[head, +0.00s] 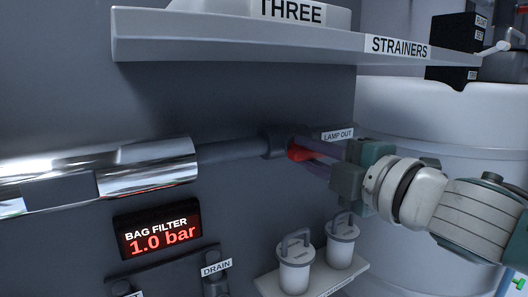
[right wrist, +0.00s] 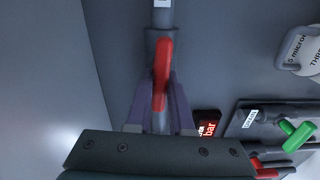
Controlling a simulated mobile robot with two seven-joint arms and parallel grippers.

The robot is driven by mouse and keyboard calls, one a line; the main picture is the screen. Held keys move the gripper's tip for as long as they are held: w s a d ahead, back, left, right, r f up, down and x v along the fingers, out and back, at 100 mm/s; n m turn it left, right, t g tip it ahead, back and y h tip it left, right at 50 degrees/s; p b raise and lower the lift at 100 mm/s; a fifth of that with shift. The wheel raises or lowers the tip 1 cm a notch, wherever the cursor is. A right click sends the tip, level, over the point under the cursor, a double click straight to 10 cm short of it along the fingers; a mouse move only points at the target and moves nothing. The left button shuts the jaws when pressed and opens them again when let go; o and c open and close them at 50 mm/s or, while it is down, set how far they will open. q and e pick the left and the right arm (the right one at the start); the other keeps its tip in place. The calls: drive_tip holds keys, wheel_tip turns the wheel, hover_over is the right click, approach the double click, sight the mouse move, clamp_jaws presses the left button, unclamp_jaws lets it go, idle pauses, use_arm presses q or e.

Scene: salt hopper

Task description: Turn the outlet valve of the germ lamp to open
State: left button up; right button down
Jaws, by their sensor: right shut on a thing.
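The outlet valve's red handle (head: 299,153) sits on a dark valve body (head: 277,141) below the LAMP OUT label (head: 338,134). A grey pipe (head: 235,148) joins the valve to the shiny silver germ lamp (head: 148,177) at left. My right gripper (head: 316,158) reaches in from the right, its purple fingers shut on the red handle. In the right wrist view, the red handle (right wrist: 163,65) lies between the two fingers (right wrist: 161,108), and appears roughly in line with the pipe (right wrist: 163,16). The handle's far end is partly hidden by the fingers. My left gripper is out of view.
A white shelf (head: 230,43) juts out above the valve. A BAG FILTER display (head: 157,227) reads 1.0 bar, with a DRAIN label (head: 216,268) lower down. A large white tank (head: 440,125) stands at right.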

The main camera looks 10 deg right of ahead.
drive_tip(key=shift+n, duration=0.3)
drive_tip(key=c, duration=0.8)
unclamp_jaws()
drive_tip(key=b+v, duration=0.2)
drive_tip(key=v, duration=0.8)
drive_tip(key=shift+b, duration=0.4)
